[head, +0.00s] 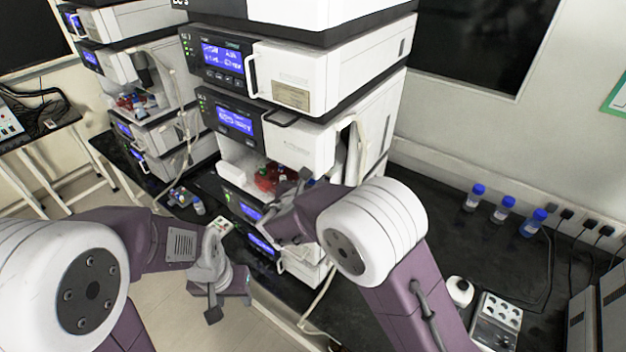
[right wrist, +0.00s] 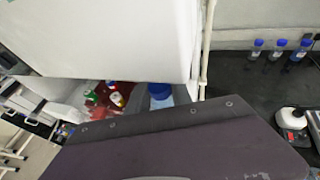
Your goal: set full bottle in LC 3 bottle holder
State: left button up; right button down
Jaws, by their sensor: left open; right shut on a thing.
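A stack labelled LC 3 stands in the middle of the head view, with a red bottle holder (head: 267,181) in its open bay. The holder, with several small capped bottles in it, also shows in the right wrist view (right wrist: 98,108). My right gripper (head: 298,190) is at this bay, shut on a blue-capped bottle (right wrist: 160,94), just right of the holder. My own wrist hides the fingertips and the bottle's lower part, so I cannot tell if it touches down. My left gripper (head: 222,290) is open and empty, low in front of the stack.
Several blue-capped bottles (head: 502,209) stand along the wall on the black bench (head: 430,200). Another stack (head: 105,55) stands at the left. The bench middle is clear.

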jog(key=shift+w+f+b, duration=0.1)
jog(key=shift+f+b, duration=0.25)
jog(key=shift+f, duration=0.5)
jog(key=shift+b, duration=0.35)
dwell(0.5)
jog(key=shift+f, duration=0.2)
jog(key=shift+f+b, duration=0.3)
jog(key=shift+b, duration=0.2)
jog(key=shift+f+b, duration=0.45)
jog(key=shift+b, duration=0.05)
jog(key=c, duration=1.1)
grip_release()
